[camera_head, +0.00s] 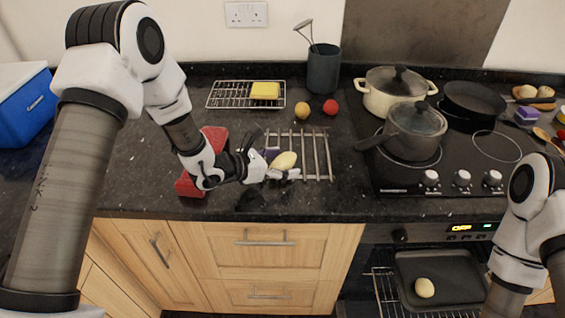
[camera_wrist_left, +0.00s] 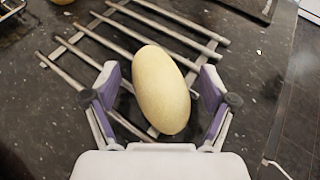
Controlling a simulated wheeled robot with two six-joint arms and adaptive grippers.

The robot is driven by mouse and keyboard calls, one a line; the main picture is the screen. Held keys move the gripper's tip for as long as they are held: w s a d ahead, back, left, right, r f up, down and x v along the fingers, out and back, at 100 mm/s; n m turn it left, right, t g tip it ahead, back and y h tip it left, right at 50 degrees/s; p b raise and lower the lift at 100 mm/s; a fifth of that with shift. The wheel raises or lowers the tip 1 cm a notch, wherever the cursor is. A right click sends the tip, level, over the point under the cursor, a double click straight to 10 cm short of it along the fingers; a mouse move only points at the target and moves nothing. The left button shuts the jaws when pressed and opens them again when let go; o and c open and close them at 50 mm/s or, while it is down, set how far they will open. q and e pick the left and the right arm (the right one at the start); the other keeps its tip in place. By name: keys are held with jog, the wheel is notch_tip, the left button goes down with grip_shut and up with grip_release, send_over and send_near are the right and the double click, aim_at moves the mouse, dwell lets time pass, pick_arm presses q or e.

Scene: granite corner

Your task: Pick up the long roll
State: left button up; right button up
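The long roll (camera_head: 285,160) is a pale yellow, smooth oval lying on a metal rack (camera_head: 325,160) on the dark counter. In the left wrist view the roll (camera_wrist_left: 161,90) is between the fingers of my left gripper (camera_wrist_left: 160,95), with a visible gap on each side. My left gripper (camera_head: 283,174) is open and reaches the roll from the left in the head view. My right arm shows at the right edge, but its gripper is out of view.
A red block-like object (camera_head: 190,184) lies beside my left wrist. A yellow item (camera_head: 265,90) sits on a wire rack behind. Pots (camera_head: 415,130) stand on the hob at right. A round roll (camera_head: 424,288) lies on the open oven's tray (camera_head: 455,270). A blue cooler (camera_head: 25,105) is far left.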

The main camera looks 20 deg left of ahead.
pick_arm(q)
jog(key=c, duration=1.1)
jog(key=shift+f, duration=0.1)
